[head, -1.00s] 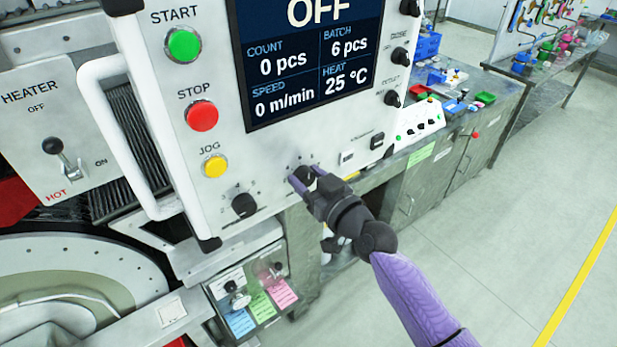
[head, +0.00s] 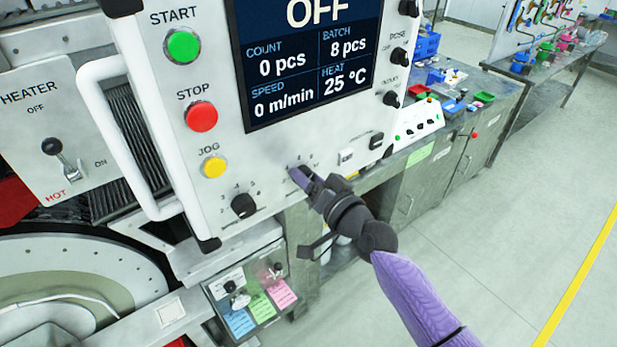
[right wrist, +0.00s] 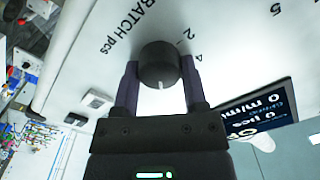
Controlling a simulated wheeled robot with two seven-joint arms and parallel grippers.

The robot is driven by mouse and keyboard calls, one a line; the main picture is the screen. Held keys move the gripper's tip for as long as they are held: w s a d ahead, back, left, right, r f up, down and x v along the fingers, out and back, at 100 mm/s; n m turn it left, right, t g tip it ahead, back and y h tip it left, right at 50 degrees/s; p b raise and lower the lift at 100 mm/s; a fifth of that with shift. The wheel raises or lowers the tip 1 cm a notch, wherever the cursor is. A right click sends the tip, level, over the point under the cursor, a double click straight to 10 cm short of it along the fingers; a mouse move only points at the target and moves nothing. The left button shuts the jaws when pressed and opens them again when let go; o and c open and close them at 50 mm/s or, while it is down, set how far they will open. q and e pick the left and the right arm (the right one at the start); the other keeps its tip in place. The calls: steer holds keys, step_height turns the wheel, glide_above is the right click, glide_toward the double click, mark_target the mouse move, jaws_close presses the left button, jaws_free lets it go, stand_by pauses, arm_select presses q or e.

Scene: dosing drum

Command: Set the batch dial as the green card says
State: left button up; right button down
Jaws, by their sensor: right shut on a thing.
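The batch dial (right wrist: 159,62) is a black round knob with a white pointer line on the white control panel (head: 300,140). My right gripper (head: 303,177) is shut on it, one purple finger on each side in the right wrist view. In the head view the gripper mostly hides the dial. The screen (head: 305,60) reads OFF and batch 8 pcs. A green card (head: 262,307) hangs between a blue card (head: 239,322) and a pink card (head: 281,294) below the panel; its writing is too small to read. My left gripper is not in view.
Another black knob (head: 243,205) sits left of my gripper. Start (head: 183,46), stop (head: 201,116) and jog (head: 214,167) buttons line the panel's left side, beside a white handle (head: 120,130). A cabinet bench (head: 420,185) stands behind right. The floor at right is clear.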

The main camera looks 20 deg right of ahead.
steer(key=shift+m, duration=0.5)
stand_by(0.3)
steer(key=shift+c, duration=0.7)
jaws_free()
steer(key=b+v, duration=0.1)
steer(key=v, duration=0.9)
